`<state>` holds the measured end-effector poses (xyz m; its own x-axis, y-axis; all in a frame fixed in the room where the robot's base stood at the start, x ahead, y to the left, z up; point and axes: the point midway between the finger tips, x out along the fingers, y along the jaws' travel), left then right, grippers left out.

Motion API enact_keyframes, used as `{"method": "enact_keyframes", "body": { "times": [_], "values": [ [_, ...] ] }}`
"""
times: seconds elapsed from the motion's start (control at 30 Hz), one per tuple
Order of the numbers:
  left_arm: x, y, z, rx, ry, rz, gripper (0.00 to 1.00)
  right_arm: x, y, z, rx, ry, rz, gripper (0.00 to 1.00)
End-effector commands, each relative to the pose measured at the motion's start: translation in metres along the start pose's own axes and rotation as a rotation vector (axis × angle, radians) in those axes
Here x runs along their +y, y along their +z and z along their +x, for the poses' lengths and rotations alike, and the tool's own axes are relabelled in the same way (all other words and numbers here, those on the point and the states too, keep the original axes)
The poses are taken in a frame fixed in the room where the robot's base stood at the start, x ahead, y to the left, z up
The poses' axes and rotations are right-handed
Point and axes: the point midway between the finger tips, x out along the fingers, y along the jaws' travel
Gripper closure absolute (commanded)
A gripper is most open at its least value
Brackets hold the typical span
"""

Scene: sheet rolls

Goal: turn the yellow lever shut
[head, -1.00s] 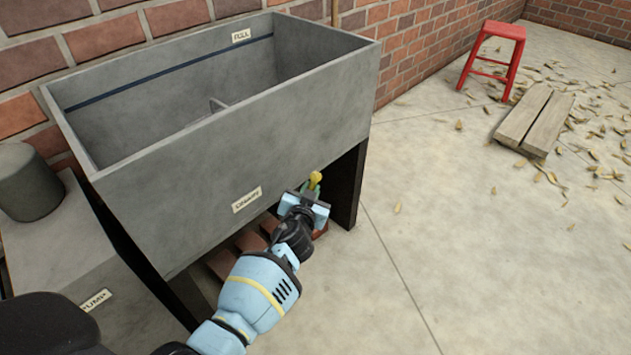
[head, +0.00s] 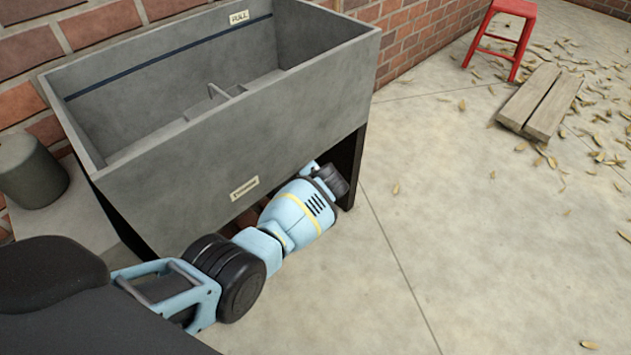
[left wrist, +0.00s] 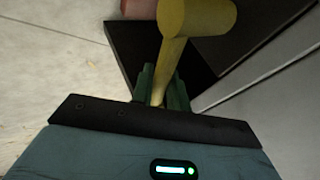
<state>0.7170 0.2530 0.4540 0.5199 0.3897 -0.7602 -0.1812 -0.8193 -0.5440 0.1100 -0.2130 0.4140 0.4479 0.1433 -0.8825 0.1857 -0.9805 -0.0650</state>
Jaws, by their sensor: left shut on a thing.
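The yellow lever (left wrist: 196,17) shows in the left wrist view as a thick bar end on a narrower stem. My left gripper (left wrist: 161,88) is shut on the stem, with its green fingers on either side of it. In the head view my left arm reaches to the underside of the grey trough (head: 235,140), near its right front leg. There the lever and the fingertips are hidden behind my arm and wrist. My right gripper is in neither view.
The trough's dark right leg (head: 347,165) stands close beside my wrist. A grey cylinder (head: 30,172) stands at the left. The concrete floor in front is clear.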

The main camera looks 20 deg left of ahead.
Motion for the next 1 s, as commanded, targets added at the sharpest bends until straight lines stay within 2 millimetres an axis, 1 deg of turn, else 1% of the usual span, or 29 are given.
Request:
{"method": "enact_keyframes", "body": {
  "times": [0.03, 0.3, 0.53, 0.97, 1.0],
  "values": [
    [0.005, 0.002, 0.006, -0.031, 0.005, 0.021, 1.00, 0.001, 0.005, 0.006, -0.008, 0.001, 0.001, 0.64],
    [0.009, 0.005, 0.011, -0.140, 0.019, 0.091, 1.00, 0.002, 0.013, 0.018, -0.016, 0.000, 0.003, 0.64],
    [0.009, 0.006, 0.013, -0.177, 0.024, 0.116, 1.00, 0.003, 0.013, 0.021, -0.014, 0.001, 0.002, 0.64],
    [0.009, 0.006, 0.012, -0.183, 0.025, 0.118, 1.00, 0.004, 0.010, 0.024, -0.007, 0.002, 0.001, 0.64],
    [0.009, 0.006, 0.012, -0.184, 0.025, 0.118, 0.79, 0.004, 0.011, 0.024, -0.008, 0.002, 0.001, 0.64]
  ]
}}
